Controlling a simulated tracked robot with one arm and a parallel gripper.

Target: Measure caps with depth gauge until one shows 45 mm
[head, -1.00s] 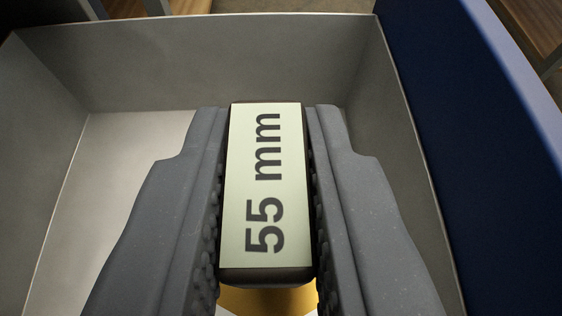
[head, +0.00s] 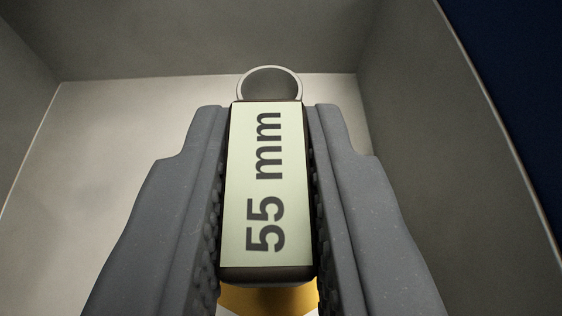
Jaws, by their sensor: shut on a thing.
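My gripper (head: 270,115) is shut on the depth gauge (head: 265,185), one dark-grey finger along each side. The gauge's pale display faces me and reads "55 mm", with the text running up the picture. A yellow part (head: 268,298) shows below the display's near end; I cannot tell what it belongs to. A round grey rim (head: 270,69), perhaps a cap, shows just beyond the gauge's far end. The gauge hides its lower part, and I cannot tell whether the two touch.
I look down into a grey, straight-walled bin; its back wall (head: 200,35) and right wall (head: 430,120) rise close around. The pale floor (head: 100,150) is bare at the left. A dark blue surface (head: 515,70) stands outside the right wall.

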